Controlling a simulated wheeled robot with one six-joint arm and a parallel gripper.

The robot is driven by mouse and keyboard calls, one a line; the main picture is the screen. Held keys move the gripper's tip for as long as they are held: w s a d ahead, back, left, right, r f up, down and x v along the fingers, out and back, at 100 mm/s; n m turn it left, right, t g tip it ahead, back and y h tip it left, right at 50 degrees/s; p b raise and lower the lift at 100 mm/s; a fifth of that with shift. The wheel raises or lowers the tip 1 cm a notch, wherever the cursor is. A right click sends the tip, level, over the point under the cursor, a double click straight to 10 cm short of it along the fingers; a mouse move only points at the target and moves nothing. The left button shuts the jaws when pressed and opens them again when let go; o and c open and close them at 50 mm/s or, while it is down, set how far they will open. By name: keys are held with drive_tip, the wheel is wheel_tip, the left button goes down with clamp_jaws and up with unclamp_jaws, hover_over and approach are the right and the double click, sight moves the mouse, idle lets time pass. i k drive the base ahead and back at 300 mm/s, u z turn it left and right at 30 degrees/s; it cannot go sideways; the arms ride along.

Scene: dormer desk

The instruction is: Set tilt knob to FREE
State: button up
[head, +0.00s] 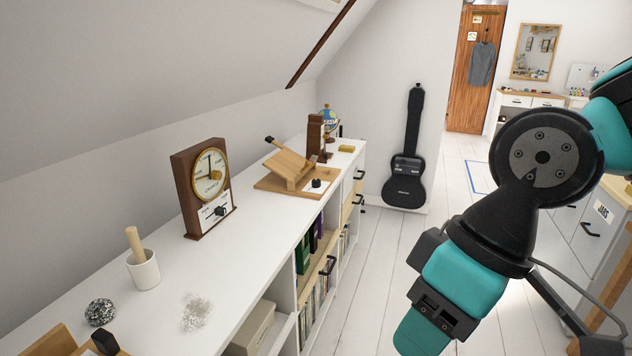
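A wooden tilting stand (286,171) sits on the long white shelf top, its board sloped and a black-ended lever (271,140) sticking out at its upper left. A small black knob (316,183) sits on a white patch at the right of its base; I take it for the tilt knob. Its marks and pointer are too small to read, so I cannot tell its setting. My arm fills the right side of the view, well apart from the stand. My gripper is not in view.
On the shelf top (262,238) stand a wooden clock (183,190) with a black control, a white mortar with pestle (144,270), a speckled ball (100,312) and a globe (328,116). A guitar case (404,180) leans at the wall. The floor right of the shelf is clear.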

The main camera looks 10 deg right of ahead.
sight(315, 183)
drive_tip(key=z, duration=0.1)
drive_tip(key=k, duration=0.2)
drive_tip(key=z, duration=1.05)
drive_tip(key=k, duration=1.1)
drive_tip(key=z, duration=0.7)
drive_tip(key=i, duration=1.2)
drive_tip(key=u, duration=0.65)
drive_tip(key=i, duration=1.75)
drive_tip(key=u, duration=1.8)
drive_tip(key=i, duration=0.95)
drive_tip(key=u, duration=0.75)
